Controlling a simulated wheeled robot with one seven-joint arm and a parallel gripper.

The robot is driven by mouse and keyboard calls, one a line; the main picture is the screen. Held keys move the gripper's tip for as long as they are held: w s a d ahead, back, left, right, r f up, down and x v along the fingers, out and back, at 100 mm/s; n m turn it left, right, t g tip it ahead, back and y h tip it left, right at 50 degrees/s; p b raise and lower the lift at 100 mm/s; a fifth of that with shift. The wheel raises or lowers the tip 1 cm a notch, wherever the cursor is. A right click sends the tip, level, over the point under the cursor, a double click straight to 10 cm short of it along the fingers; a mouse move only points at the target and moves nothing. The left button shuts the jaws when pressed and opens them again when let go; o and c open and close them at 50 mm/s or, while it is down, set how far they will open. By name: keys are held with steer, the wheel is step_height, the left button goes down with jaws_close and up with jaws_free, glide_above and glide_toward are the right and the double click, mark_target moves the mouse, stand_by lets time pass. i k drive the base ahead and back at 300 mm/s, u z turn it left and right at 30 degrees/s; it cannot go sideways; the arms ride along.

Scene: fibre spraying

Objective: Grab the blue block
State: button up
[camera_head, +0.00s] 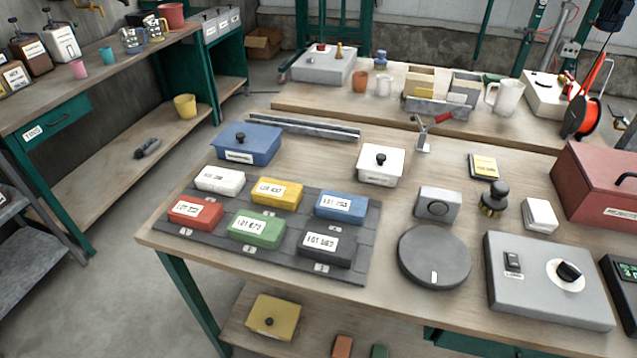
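A blue block (341,206) with a white label lies at the back right of a dark grey mat (195,237) on the near table. A yellow block (277,192) is to its left. A black block (325,246) lies in front of it, and a green block (257,231) is at its front left. A red block (195,213) and a white block (220,180) are at the mat's left side. A larger blue box with a black knob (246,145) stands behind the mat. My gripper is not in view.
A white lidded box (381,165) stands just behind the blue block. A grey round disc (434,257) and a small grey device (437,205) are to its right. A grey control box (548,280) and red toolbox (600,180) fill the table's right side.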

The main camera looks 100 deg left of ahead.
mark_target(332, 206)
steer(key=u, duration=3.6)
